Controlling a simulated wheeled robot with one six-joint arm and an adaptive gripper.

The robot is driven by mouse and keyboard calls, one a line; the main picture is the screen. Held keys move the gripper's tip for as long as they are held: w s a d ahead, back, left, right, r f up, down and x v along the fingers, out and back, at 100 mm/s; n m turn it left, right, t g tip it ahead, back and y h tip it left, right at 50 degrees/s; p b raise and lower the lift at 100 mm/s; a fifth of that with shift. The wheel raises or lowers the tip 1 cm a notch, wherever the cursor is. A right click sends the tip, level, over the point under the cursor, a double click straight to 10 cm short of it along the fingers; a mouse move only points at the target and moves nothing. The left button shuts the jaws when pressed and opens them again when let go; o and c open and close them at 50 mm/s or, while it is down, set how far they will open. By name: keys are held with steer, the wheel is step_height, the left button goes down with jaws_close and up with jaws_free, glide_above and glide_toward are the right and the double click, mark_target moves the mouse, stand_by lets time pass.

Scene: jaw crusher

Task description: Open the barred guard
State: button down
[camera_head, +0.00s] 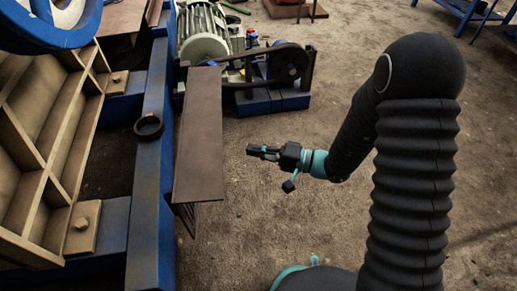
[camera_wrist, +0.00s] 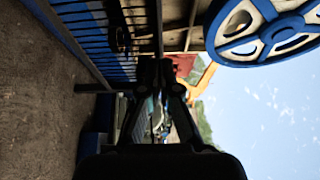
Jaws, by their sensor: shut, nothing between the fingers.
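The barred guard (camera_wrist: 108,45) shows in the upper left of the wrist view as dark parallel bars with blue metal behind them. The wrist picture is turned on its side, with ground at left and sky at right. In the head view a brown flat plate (camera_head: 200,135) runs along the machine's side, with a little barred structure below its near end; the guard is mostly hidden there. My gripper (camera_head: 262,152) is to the right of the plate, apart from it, pointing left. Its fingers (camera_wrist: 157,70) are together and empty in the wrist view.
A blue machine frame (camera_head: 147,200) with a tan ribbed jaw (camera_head: 45,150) stands at left. A blue spoked wheel (camera_wrist: 265,30) is above. A motor (camera_head: 203,35) and belt drive (camera_head: 285,65) sit beyond the plate. Open dirt ground lies around my arm.

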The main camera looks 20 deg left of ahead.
steer(key=s+d+b, duration=0.1)
steer(key=d, duration=1.2)
